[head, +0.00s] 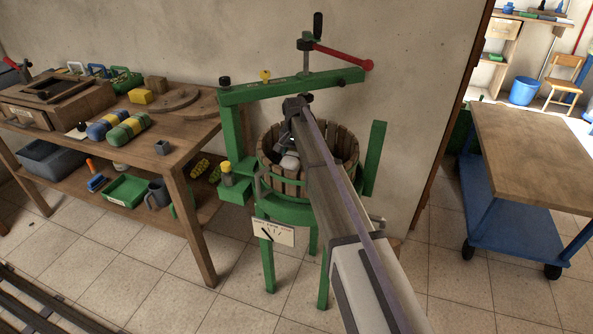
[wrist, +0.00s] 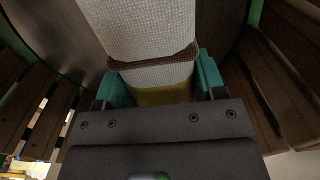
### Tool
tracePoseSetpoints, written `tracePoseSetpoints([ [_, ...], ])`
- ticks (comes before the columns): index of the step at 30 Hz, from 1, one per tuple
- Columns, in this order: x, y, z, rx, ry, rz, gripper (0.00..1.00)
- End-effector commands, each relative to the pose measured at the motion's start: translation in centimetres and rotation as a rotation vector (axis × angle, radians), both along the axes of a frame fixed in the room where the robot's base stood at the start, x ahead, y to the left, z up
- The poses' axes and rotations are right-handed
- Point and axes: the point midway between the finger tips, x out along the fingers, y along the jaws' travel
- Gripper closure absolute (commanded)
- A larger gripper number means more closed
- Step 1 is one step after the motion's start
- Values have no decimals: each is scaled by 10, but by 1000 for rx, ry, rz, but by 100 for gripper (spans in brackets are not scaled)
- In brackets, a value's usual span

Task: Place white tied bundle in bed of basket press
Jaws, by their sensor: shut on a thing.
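The white tied bundle (wrist: 145,30) fills the top middle of the wrist view, with a brown tie around it. My gripper (wrist: 155,90) is shut on it, a teal finger on each side, with a yellowish band of the bundle between them. In the head view a small pale part of the bundle (head: 290,161) shows inside the basket press (head: 285,188), below my arm. The press has a slatted wooden basket in a green frame. My arm hides much of the basket's inside, and I cannot tell whether the bundle touches the bed.
The press's green beam (head: 290,87) with a red-handled screw (head: 345,55) stands over the basket. A wooden bench (head: 185,150) at left holds blue and green bundles (head: 127,129). A blue cart (head: 525,195) stands at right. The tiled floor between is clear.

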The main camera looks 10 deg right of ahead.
Motion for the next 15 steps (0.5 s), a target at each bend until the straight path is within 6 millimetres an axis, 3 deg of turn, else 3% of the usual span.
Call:
tracePoseSetpoints([
  [6, 0, 0, -39, 0, 0, 0, 75],
  [15, 0, 0, -36, 0, 0, 0, 75],
])
